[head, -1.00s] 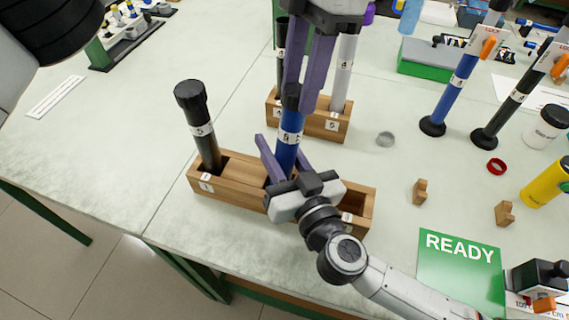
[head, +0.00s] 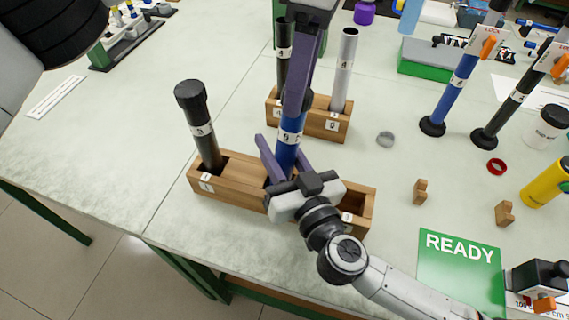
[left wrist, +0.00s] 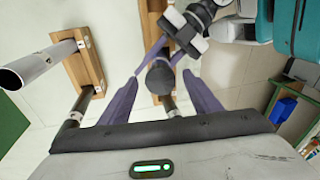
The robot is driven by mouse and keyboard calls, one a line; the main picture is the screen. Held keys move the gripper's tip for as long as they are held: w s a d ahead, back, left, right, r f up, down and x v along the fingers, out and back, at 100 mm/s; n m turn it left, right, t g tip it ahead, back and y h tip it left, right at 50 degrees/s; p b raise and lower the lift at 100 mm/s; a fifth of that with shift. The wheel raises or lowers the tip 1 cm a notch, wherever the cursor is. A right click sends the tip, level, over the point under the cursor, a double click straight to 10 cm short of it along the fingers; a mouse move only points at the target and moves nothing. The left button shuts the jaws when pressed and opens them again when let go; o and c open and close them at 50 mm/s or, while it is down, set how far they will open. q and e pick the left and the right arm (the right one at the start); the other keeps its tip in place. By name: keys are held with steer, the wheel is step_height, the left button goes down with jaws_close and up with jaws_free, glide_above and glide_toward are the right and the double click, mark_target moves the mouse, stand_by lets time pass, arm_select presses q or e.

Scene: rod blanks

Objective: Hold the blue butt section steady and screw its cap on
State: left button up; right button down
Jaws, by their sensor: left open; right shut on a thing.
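The blue butt section (head: 287,157) stands upright in the middle of the front wooden rack (head: 232,199). My right gripper (head: 284,152) is shut on it, low down near the rack. A black cap (head: 308,97) is at its top, partly hidden behind a finger of my left gripper (head: 297,104). In the left wrist view the round black cap (left wrist: 160,77) lies between the two spread purple fingers, with a gap on each side. My left gripper is open and comes down from above. How tightly the cap sits cannot be told.
A dark capped rod (head: 203,130) stands left in the same rack. Behind, a second rack (head: 322,124) holds a dark rod (head: 284,55) and a silver tube (head: 344,70). A grey disc (head: 385,139), a red ring (head: 496,165) and wooden pieces lie to the right.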

mark_target(289, 169)
arm_select(q)
steer(key=shift+v, duration=3.6)
arm_select(e)
steer(key=c, duration=1.3)
jaws_free()
steer(key=shift+o, duration=0.2)
arm_select(q)
steer(key=shift+r, duration=0.1)
arm_select(e)
steer(key=v, duration=1)
steer(key=shift+s+d, duration=0.1)
steer(key=shift+s, duration=0.05)
